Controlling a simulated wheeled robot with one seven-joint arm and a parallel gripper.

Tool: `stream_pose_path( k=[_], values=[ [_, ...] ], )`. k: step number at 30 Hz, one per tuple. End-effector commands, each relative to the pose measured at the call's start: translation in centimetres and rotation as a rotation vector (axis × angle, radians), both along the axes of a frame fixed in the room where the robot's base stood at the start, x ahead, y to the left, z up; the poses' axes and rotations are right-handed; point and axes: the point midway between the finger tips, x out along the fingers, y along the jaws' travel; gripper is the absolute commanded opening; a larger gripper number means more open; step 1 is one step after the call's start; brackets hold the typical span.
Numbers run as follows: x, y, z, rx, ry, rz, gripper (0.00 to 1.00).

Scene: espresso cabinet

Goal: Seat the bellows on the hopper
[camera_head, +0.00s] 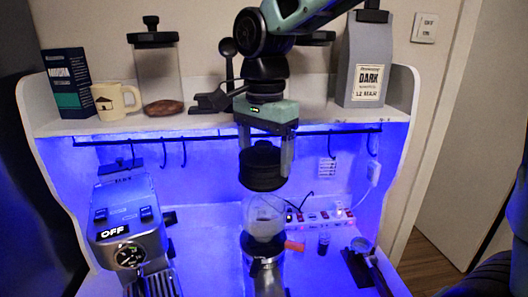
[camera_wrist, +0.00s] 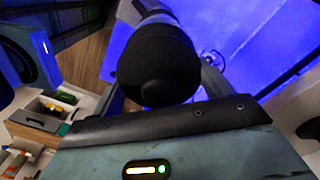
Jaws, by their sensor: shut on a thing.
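The black bellows (camera_head: 262,180) is upright between the two fingers of my gripper (camera_head: 265,158), which is shut on it. It hangs right above the clear hopper (camera_head: 264,218) of the grinder (camera_head: 265,270). The bellows' lower edge is close to the hopper's top; whether they touch I cannot tell. In the wrist view the bellows (camera_wrist: 157,65) shows as a dark round body between the fingers, and it hides the hopper.
The espresso machine (camera_head: 132,230) stands left of the grinder. A power strip (camera_head: 325,214) and a portafilter (camera_head: 362,248) are at right. The shelf (camera_head: 205,122) behind my gripper holds a mug (camera_head: 116,102), a glass jar (camera_head: 158,75) and a grey coffee bag (camera_head: 366,60). Hooks hang below.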

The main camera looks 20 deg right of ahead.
Motion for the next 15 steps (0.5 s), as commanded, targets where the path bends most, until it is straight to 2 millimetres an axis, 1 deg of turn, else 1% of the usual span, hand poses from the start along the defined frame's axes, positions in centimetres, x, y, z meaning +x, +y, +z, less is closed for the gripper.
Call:
stream_pose_path(
  k=[8, 15],
  values=[
    [0.0, 0.0, -1.4, 0.000, 0.000, 0.001, 0.54],
    [0.0, 0.1, -3.2, 0.000, 0.001, 0.002, 0.54]
  ],
)
